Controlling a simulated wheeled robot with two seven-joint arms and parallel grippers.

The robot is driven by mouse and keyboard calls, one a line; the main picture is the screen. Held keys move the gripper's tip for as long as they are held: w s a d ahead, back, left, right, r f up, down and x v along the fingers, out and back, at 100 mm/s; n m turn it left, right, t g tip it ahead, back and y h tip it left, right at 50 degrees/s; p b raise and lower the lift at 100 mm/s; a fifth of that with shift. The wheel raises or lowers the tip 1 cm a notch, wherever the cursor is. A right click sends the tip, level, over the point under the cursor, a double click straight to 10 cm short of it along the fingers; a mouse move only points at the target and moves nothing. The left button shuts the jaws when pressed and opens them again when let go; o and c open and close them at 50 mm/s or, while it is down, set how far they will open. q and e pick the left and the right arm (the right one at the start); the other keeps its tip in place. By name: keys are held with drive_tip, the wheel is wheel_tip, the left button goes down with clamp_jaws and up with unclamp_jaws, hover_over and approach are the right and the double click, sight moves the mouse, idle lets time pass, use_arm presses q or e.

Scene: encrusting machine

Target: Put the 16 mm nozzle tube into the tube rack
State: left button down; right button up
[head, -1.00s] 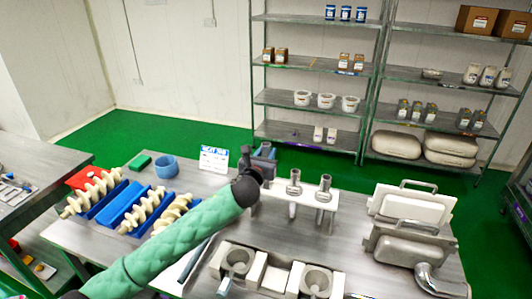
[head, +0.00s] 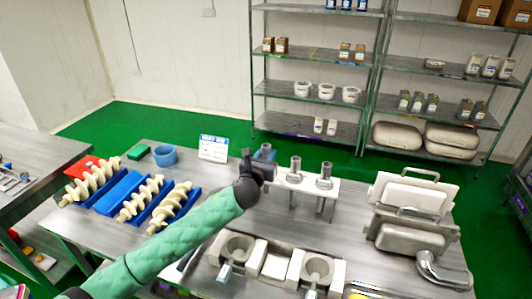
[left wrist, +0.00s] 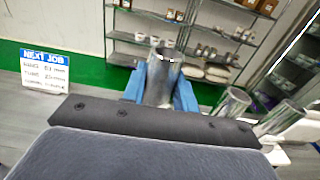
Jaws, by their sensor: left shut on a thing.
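My left gripper (head: 264,154) is at the left end of the white tube rack (head: 308,184), its blue fingers partly hidden by my dark wrist. In the left wrist view the gripper (left wrist: 160,88) is shut on an upright metal nozzle tube (left wrist: 158,80). The held tube's lower end is hidden, so I cannot tell whether it is in the rack. Two other metal tubes stand in the rack, a middle one (head: 295,166) and a right one (head: 325,174). Both also show in the left wrist view (left wrist: 229,104) (left wrist: 283,115). My right gripper is not in view.
A "next job" sign (head: 213,148) and a blue ring (head: 164,156) stand at the back left. Cream screws lie in blue trays (head: 122,192). White blocks with round cups (head: 275,266) are in front of the rack. A metal hopper (head: 412,238) stands right.

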use_arm(q)
drive_tip(key=shift+f+b, duration=0.45)
drive_tip(key=shift+f, duration=0.85)
drive_tip(key=c, duration=1)
unclamp_jaws()
drive_tip(key=shift+o, duration=0.4)
drive_tip(key=shift+o, duration=0.5)
drive_tip(key=shift+s+a+p, duration=0.2)
drive_tip(key=shift+s+p, duration=0.15)
drive_tip(key=shift+s, duration=0.3)
drive_tip(key=p+v, duration=0.2)
drive_tip(key=v, duration=0.4)
